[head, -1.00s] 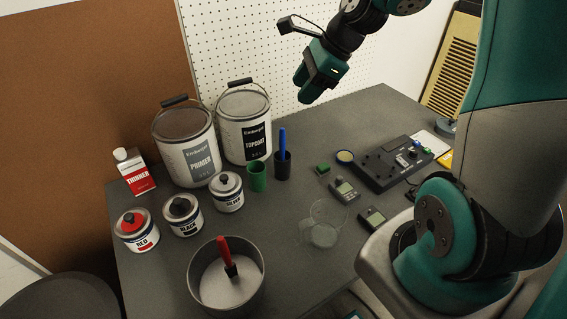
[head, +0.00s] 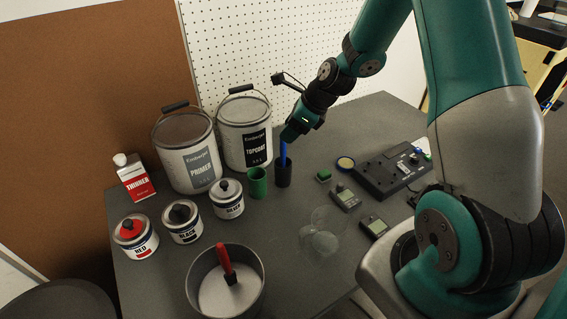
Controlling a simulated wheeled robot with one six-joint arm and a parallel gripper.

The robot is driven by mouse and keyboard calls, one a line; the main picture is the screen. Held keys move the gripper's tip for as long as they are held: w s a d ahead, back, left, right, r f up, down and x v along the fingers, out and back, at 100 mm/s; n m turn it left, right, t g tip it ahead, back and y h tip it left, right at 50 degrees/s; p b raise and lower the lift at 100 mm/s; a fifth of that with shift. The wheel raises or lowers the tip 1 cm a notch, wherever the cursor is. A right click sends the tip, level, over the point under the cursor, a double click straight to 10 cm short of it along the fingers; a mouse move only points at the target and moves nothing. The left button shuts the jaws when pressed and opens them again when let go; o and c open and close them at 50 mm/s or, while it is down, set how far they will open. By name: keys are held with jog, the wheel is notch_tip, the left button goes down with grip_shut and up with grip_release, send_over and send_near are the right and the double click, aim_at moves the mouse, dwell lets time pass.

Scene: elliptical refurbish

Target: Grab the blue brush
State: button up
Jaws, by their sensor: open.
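The blue brush (head: 283,152) stands upright, its handle rising out of a small black cup (head: 284,176) on the dark table. My gripper (head: 288,136) is right above the cup, pointing down, with its fingertips at the top of the blue handle. The upper end of the handle is partly hidden by the gripper. The gripper is open, and I cannot tell whether the handle lies between the fingers or touches them.
A green cup (head: 257,183) stands just left of the black cup. The topcoat can (head: 244,130) and primer can (head: 187,155) stand behind to the left. A red-handled brush (head: 226,262) sits in a metal pot (head: 206,306). A black device (head: 388,172) lies to the right.

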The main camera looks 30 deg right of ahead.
aim_at(283, 145)
jog(key=x, duration=0.5)
jog(key=shift+s+d+f+p, duration=0.15)
jog(key=shift+d+f+p, duration=0.05)
jog(key=shift+d+p, duration=0.1)
grip_shut()
jog(key=shift+r, duration=0.1)
